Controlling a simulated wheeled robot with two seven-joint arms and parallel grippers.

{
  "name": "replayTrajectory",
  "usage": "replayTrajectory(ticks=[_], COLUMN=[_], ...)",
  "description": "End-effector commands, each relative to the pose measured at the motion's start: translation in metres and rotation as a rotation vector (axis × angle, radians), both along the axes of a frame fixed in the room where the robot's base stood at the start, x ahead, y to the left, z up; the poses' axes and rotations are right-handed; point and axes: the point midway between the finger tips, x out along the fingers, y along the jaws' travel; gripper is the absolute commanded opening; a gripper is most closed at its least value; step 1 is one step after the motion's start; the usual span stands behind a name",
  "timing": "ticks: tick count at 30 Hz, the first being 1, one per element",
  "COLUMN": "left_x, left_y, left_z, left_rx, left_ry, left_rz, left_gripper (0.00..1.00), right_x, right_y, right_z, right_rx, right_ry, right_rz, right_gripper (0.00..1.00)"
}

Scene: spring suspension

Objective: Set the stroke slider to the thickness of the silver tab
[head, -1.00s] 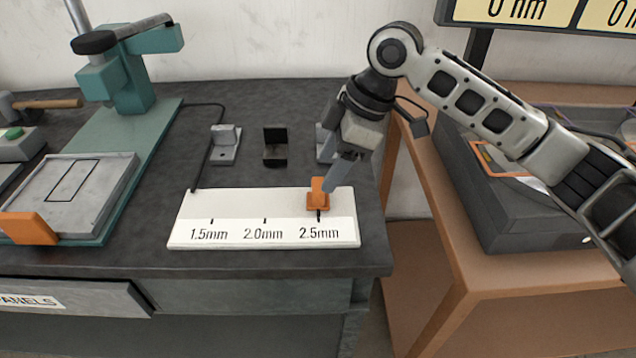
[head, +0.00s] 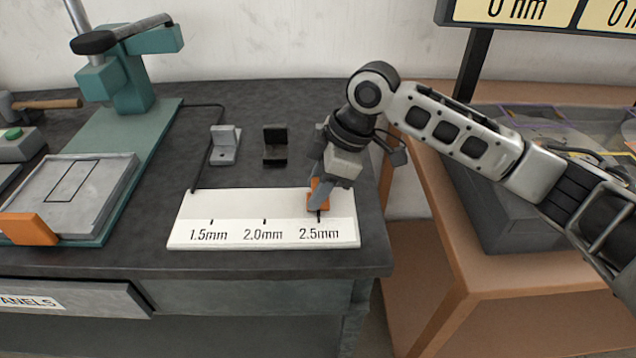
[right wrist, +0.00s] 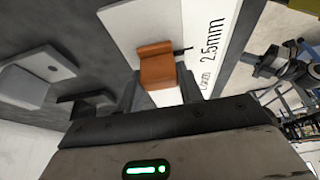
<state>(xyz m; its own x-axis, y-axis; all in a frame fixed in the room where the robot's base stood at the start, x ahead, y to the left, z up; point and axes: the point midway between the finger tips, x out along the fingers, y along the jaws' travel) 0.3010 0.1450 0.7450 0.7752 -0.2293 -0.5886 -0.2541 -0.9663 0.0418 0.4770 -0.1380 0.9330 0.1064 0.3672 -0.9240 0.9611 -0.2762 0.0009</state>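The orange stroke slider (head: 318,206) sits on the white scale plate (head: 185,218) at the 2.5mm mark. It also shows in the right wrist view (right wrist: 156,66). My right gripper (head: 318,190) is low over the slider and partly hides it. In the right wrist view its fingers (right wrist: 158,90) are apart, one on each side of the slider; contact is not clear. A light silver-grey tab (head: 225,145) stands on the bench behind the plate, beside a black tab (head: 275,146). A third tab is hidden behind my right gripper. My left gripper is not in view.
A teal press (head: 120,85) with a grey plate (head: 70,190) stands on the left of the bench. A thin black cable (head: 205,150) runs to the scale plate. A brown table (head: 470,262) stands to the right. The plate is clear left of the slider.

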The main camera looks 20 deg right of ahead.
Motion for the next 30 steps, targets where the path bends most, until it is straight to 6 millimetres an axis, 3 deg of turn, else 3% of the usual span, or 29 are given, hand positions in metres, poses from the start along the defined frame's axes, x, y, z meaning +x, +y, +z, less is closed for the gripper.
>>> replayTrajectory(ticks=[6, 13, 25, 26, 27, 30], left_x=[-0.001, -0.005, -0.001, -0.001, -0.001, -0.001], left_y=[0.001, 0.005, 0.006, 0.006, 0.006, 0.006], left_z=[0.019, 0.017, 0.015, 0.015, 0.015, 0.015], left_rx=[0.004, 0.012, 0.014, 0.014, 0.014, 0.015], left_ry=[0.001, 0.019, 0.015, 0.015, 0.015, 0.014], left_rz=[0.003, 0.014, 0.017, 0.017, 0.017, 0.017], left_gripper=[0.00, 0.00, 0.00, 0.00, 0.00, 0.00], right_x=[0.009, 0.023, 0.025, 0.025, 0.025, 0.025], right_y=[0.034, 0.079, 0.087, 0.087, 0.087, 0.087], right_z=[0.007, 0.003, 0.001, 0.001, 0.001, 0.001], right_rx=[0.006, 0.005, 0.002, 0.002, 0.002, 0.001], right_ry=[0.004, 0.003, -0.001, -0.001, -0.001, 0.000], right_rz=[0.005, 0.001, -0.001, -0.001, -0.001, -0.001], right_gripper=[0.00, 0.00, 0.00, 0.44, 0.55, 0.58])
